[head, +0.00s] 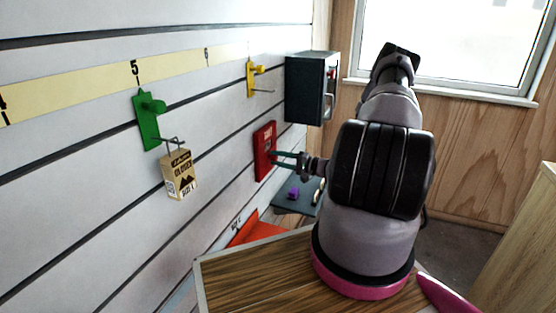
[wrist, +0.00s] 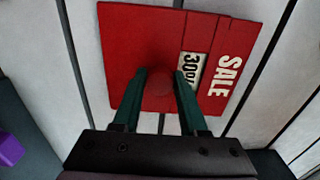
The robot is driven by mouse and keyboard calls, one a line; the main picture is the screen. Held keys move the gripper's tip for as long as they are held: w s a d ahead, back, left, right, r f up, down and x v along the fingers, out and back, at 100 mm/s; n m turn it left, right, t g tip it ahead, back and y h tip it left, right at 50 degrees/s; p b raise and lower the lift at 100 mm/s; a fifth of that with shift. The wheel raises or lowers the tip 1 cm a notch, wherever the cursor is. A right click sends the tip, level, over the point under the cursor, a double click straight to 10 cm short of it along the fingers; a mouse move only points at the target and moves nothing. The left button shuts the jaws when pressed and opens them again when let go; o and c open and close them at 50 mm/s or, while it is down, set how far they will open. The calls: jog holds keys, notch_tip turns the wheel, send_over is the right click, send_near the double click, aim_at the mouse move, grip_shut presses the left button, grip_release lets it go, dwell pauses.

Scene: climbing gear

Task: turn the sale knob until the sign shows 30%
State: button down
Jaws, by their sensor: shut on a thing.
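The red sale sign (head: 262,160) is mounted on the slatted wall, left of my arm in the head view. In the wrist view the sign (wrist: 125,45) appears turned on its side, with "SALE" in white letters. Its pale window (wrist: 190,66) shows "30" and what looks like a percent sign, partly covered by a finger. The round red knob (wrist: 158,86) stands out from the sign's face between my two green fingers. My gripper (wrist: 161,76) is shut on the knob; in the head view the gripper (head: 275,157) reaches the sign from the right.
A dark cabinet (head: 305,92) and a yellow hook (head: 251,79) are above the sign. Below are a dark shelf (head: 285,208) with a purple piece (head: 293,193) and an orange item (head: 255,232).

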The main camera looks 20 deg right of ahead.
jog(key=shift+c, duration=2.4)
grip_release()
jog(key=v, duration=1.1)
